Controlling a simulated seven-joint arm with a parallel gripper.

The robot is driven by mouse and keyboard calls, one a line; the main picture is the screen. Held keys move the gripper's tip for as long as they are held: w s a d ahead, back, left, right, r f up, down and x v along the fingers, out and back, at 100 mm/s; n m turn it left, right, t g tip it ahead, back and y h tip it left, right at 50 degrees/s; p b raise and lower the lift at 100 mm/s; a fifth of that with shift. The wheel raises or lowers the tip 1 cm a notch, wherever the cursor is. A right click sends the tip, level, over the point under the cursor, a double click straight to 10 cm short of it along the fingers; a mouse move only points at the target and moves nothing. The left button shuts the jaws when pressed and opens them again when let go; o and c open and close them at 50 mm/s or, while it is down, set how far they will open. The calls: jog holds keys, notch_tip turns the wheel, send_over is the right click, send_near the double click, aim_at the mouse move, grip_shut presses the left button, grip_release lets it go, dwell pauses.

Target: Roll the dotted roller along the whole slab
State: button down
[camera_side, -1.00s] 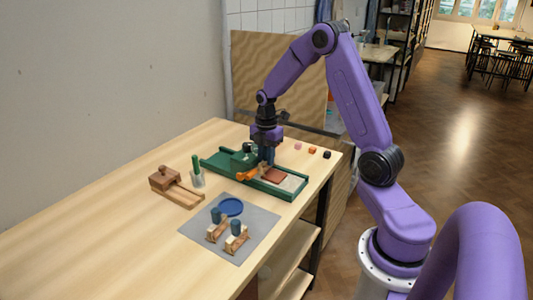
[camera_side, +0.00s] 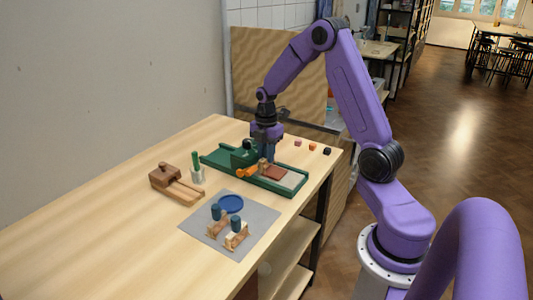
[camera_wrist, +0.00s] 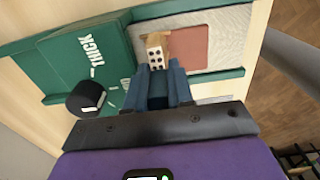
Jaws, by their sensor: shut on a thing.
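The slab (camera_side: 275,172) is a flat reddish-brown piece lying in the green tray; it also shows in the wrist view (camera_wrist: 188,47). The dotted roller shows in the wrist view as a wooden block with a white face of black dots (camera_wrist: 156,57), at the slab's left edge. My gripper (camera_wrist: 158,88) is shut on the roller, its blue fingers pointing down over the tray. In the side view my gripper (camera_side: 267,152) stands over the tray's middle. The roller's underside is hidden, so I cannot tell whether it touches the slab.
The green tray (camera_side: 291,190) carries a green block marked THICK (camera_wrist: 85,55) with a black knob (camera_wrist: 86,98). An orange part (camera_side: 246,173) sticks out at the front.

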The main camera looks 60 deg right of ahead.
jog(key=shift+s+f, duration=0.1)
jog(key=shift+s, duration=0.05)
jog(key=shift+s, duration=0.65)
dwell(0.4)
jog(key=shift+s+f, duration=0.1)
jog(key=shift+s, duration=0.65)
jog(key=shift+s, duration=0.15)
jog(key=shift+s+f, duration=0.1)
jog(key=shift+s, duration=0.55)
jog(key=shift+s, duration=0.1)
